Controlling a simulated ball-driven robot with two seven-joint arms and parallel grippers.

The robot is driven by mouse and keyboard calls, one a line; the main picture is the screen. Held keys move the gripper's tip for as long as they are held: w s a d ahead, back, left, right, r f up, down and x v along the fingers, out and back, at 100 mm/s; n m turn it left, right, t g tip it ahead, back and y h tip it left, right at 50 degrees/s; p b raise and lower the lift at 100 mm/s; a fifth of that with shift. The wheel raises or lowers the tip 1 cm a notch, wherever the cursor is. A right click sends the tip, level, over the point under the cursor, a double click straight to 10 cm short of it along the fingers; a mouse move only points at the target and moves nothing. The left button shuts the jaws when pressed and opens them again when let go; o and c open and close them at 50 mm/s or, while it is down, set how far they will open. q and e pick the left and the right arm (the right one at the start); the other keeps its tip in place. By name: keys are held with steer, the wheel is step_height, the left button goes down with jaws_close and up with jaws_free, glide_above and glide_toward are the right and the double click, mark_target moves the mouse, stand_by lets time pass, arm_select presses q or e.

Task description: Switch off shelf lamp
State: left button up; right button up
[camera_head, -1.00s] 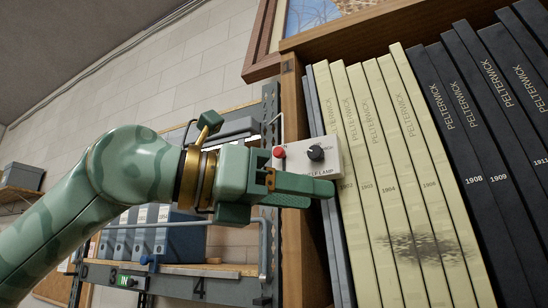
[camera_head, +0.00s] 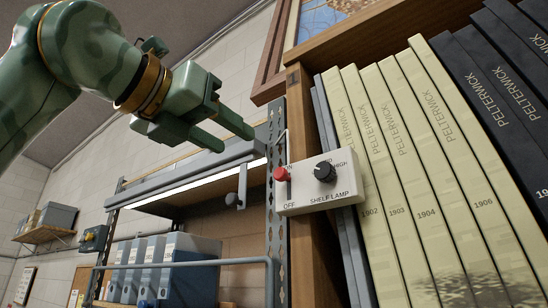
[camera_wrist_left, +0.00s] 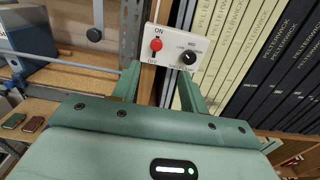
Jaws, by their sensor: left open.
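A white switch box (camera_head: 318,196) marked SHELF LAMP sits on the wooden bookcase upright. It carries a red knob (camera_head: 282,174) and a black round dial (camera_head: 324,171). In the left wrist view the red knob (camera_wrist_left: 155,44) stands between ON and OFF, nearer ON. A pale lit strip (camera_head: 190,188) shows under the shelf at the left. My left gripper (camera_head: 233,139) is open and empty, up and left of the box, apart from it. In the left wrist view its fingers (camera_wrist_left: 161,82) stand apart below the box. My right gripper is not in view.
Cream volumes (camera_head: 400,180) and dark volumes (camera_head: 500,90) stand close to the right of the box. A metal rack post (camera_head: 277,210) stands just left of it. Blue binders (camera_head: 188,272) stand on the rack at lower left. A framed picture hangs above.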

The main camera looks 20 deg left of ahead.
arm_select(q)
steer(key=p, duration=0.2)
glide_toward(278, 173)
steer(key=w, duration=0.2)
steer(key=x, duration=0.2)
steer(key=p+x, duration=0.1)
steer(key=x, duration=0.2)
steer(key=shift+d+r, duration=0.2)
steer(key=shift+d, duration=0.2)
steer(key=shift+w+d+p, duration=0.2)
steer(key=shift+p, duration=0.15)
steer(key=shift+w, duration=0.15)
steer(key=shift+w+f, duration=0.1)
steer(key=shift+w, duration=0.15)
jaws_close()
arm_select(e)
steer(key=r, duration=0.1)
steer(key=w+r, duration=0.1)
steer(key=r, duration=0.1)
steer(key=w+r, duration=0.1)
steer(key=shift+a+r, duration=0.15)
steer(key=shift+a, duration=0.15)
